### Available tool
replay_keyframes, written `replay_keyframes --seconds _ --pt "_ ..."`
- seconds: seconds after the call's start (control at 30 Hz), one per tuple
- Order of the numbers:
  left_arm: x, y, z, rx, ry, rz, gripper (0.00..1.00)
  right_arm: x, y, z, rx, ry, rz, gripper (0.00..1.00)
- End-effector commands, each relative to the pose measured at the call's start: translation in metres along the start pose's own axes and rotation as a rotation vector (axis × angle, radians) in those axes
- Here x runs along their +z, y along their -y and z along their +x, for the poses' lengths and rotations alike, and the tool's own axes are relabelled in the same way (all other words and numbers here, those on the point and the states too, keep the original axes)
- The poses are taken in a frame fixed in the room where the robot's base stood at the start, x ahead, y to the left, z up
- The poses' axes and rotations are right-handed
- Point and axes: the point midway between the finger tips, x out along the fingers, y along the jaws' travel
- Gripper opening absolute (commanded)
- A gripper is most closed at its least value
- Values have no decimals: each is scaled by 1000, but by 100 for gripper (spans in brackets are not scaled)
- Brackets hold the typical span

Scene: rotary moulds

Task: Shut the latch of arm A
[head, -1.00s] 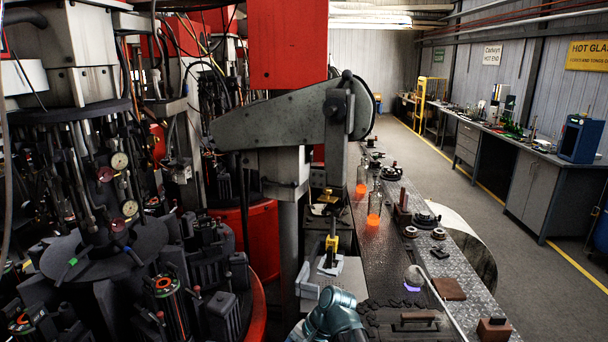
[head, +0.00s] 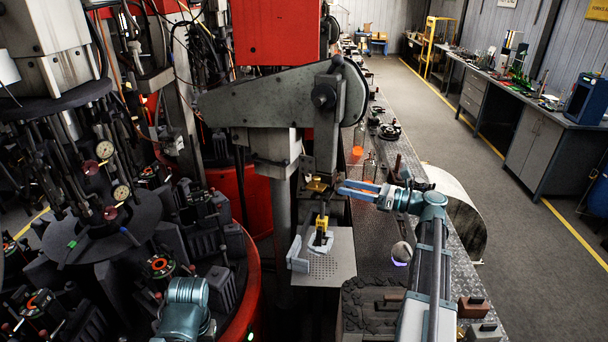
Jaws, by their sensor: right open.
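A big grey swing arm (head: 270,100) reaches right from the machine, with a round pivot at its right end; I see no letter marking it as arm A. Under its head hangs a brass-coloured part (head: 317,185). Below that, a yellow toggle-like piece (head: 322,224) stands upright by a light grey perforated plate (head: 330,266). I cannot tell which of these is the latch, or whether it is shut. My right gripper (head: 343,188) points left, with blue fingers apart and nothing seen between them, just right of the brass-coloured part. Of my left arm only a teal joint shows; its gripper is out of view.
A metal-topped conveyor bench runs away under my right arm, with a glowing orange glass piece (head: 357,153) and dark fittings (head: 389,131). A red-rimmed mould table (head: 252,290) with dark moulds fills the left. The grey floor aisle (head: 510,220) on the right is clear.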

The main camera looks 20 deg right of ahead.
Motion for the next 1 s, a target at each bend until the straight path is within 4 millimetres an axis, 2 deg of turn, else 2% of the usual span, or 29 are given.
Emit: replay_keyframes --seconds 0.17,0.4,0.6,0.8,1.0 --pt "0 0 0 0 0 0 48 -1 -1 24 4 -2 -1 62" --pt "0 0 0 0 0 0 48 -1 0 74 4 -3 -2 62" --pt "0 0 0 0 0 0 48 -1 0 109 3 -3 -2 62" --pt "0 0 0 0 0 0 48 -1 0 130 2 -3 -2 62" --pt "0 0 0 0 0 0 48 -1 0 136 1 -3 -2 62"
